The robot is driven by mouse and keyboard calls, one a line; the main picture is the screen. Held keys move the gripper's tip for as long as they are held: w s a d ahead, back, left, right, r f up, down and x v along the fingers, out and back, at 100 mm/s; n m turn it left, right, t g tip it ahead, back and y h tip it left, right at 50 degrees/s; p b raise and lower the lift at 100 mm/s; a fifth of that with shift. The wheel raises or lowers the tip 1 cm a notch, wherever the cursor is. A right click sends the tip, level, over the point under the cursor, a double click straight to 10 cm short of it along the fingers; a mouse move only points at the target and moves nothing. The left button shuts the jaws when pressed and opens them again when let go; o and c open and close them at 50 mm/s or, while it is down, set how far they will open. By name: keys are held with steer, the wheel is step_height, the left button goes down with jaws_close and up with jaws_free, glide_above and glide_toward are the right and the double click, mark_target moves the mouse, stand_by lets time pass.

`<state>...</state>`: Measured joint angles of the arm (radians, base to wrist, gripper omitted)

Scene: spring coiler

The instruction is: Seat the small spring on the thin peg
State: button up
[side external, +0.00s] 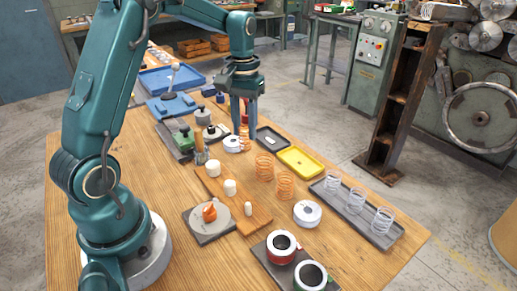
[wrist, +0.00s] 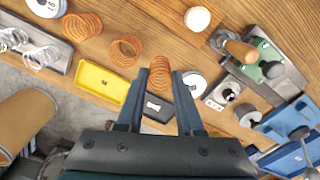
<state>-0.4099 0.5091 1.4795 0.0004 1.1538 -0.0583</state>
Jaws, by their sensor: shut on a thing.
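My gripper (side external: 244,122) is over the far part of the table, shut on the small copper spring (side external: 244,138). In the wrist view the spring (wrist: 160,72) sits between the two fingertips (wrist: 165,80). The thin peg (side external: 248,209) is a small white post at the near end of a wooden board (side external: 262,218). Two thicker white pegs (side external: 230,187) (side external: 214,169) stand farther along the board. My gripper is beyond the pegs, apart from them. In the wrist view one white peg (wrist: 197,18) shows at the top; the thin peg does not show.
Two larger copper springs (side external: 265,168) (side external: 285,187) stand right of the board. A yellow tray (side external: 300,163) and a dark tray (side external: 272,139) lie nearby. Silver springs (side external: 357,200) stand on a grey tray at the right. A wood-handled tool (side external: 199,147) stands left of my gripper.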

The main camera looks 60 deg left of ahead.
steer(key=s+d+r+m, duration=0.2)
steer(key=s+d+m, duration=0.15)
steer(key=d, duration=0.35)
steer(key=s+d+r+m, duration=0.2)
steer(key=s+d, duration=0.3)
steer(key=d, duration=0.1)
glide_above(248, 204)
steer(key=shift+f, duration=2.55)
steer(key=shift+f, duration=1.85)
stand_by(0.5)
steer(key=o, duration=1.4)
steer(key=shift+r, duration=0.1)
steer(key=shift+r, duration=5.55)
